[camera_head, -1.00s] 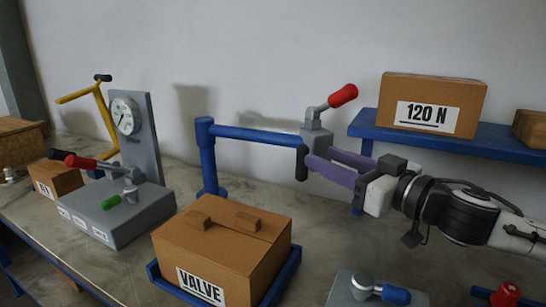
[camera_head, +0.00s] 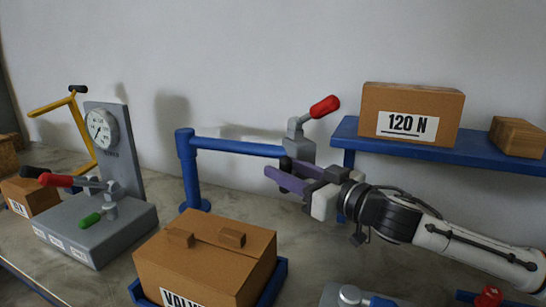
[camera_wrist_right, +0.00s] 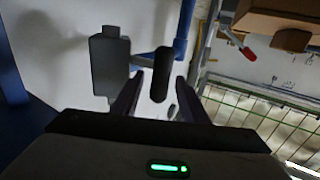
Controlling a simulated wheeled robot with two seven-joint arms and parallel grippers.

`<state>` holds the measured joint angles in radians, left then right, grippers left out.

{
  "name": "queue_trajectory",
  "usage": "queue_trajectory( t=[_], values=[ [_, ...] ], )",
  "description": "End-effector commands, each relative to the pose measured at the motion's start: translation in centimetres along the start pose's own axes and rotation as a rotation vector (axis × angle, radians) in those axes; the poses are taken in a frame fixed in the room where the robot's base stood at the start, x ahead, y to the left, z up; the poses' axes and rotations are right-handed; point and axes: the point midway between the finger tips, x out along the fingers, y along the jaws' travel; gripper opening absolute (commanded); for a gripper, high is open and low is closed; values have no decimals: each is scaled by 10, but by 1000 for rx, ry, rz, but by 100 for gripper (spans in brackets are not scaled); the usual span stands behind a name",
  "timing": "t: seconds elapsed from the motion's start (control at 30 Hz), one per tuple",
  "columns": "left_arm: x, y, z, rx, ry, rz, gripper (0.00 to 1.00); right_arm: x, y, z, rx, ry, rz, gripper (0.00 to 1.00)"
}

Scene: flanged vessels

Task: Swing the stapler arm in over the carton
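The stapler arm (camera_head: 236,147) is a blue bar on a blue post (camera_head: 188,170) behind the carton. It reaches right and carries a grey stapler head (camera_head: 299,150) with a red lever (camera_head: 324,107). A black grip (camera_wrist_right: 160,75) hangs beside the head. The carton (camera_head: 205,265), labelled VALVE, sits in front of the bar, which is not over it. My right gripper (camera_head: 278,176) has its purple fingers on both sides of the black grip. The right wrist view shows gaps beside the grip, so the gripper is open. My left gripper is not in view.
The carton rests in a blue tray (camera_head: 281,277). A grey gauge stand (camera_head: 100,228) with red and green levers is to its left. A blue shelf (camera_head: 430,146) with a 120 N box (camera_head: 412,112) is at right. A grey fixture (camera_head: 350,295) is at the front.

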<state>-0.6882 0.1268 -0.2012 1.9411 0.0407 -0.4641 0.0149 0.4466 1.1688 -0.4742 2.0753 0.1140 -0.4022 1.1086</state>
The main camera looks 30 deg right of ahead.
Motion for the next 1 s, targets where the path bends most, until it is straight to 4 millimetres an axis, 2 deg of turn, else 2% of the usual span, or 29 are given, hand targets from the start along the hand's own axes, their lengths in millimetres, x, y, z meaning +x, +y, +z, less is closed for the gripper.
queue_trajectory(
  t=[0.1,0.3,0.7,0.93,1.0],
  values=[
    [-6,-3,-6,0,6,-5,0,18,0,-4,1,4,0,40],
    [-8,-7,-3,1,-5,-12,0,39,1,-2,0,1,2,40],
    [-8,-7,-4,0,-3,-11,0,45,0,0,-1,-1,1,40],
    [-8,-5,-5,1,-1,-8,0,45,0,0,-1,0,1,1],
    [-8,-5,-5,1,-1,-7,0,45,0,0,-1,0,1,0]
  ],
)
